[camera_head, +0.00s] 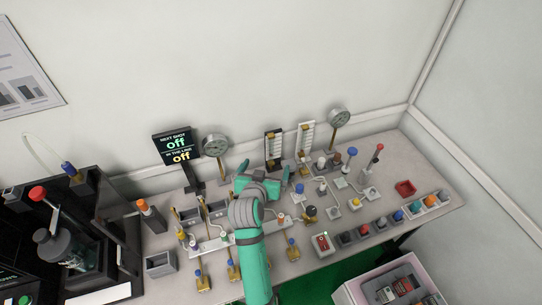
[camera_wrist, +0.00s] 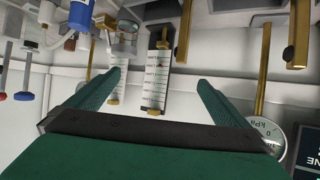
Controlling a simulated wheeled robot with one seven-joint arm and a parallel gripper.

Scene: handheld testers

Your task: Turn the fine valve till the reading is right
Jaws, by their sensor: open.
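My gripper (camera_head: 264,172) is open and empty above the bench, in front of the upright scales; its two green fingers also show in the wrist view (camera_wrist: 158,82). A dark knob on a brass body (camera_head: 310,213) stands right of my arm; I cannot tell whether it is the fine valve. A black display (camera_head: 174,145) shows "off" in green and in yellow. A round gauge (camera_head: 215,146) stands beside it, and a second gauge (camera_head: 339,117) stands further right. In the wrist view, which looks upside down, a gauge (camera_wrist: 265,132) marked kPa is at the right.
Two upright scales (camera_head: 273,146) (camera_head: 305,138) stand at the back; the wrist view shows one between my fingers (camera_wrist: 156,80). Levers with blue (camera_head: 352,152) and red (camera_head: 380,147) knobs stand to the right.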

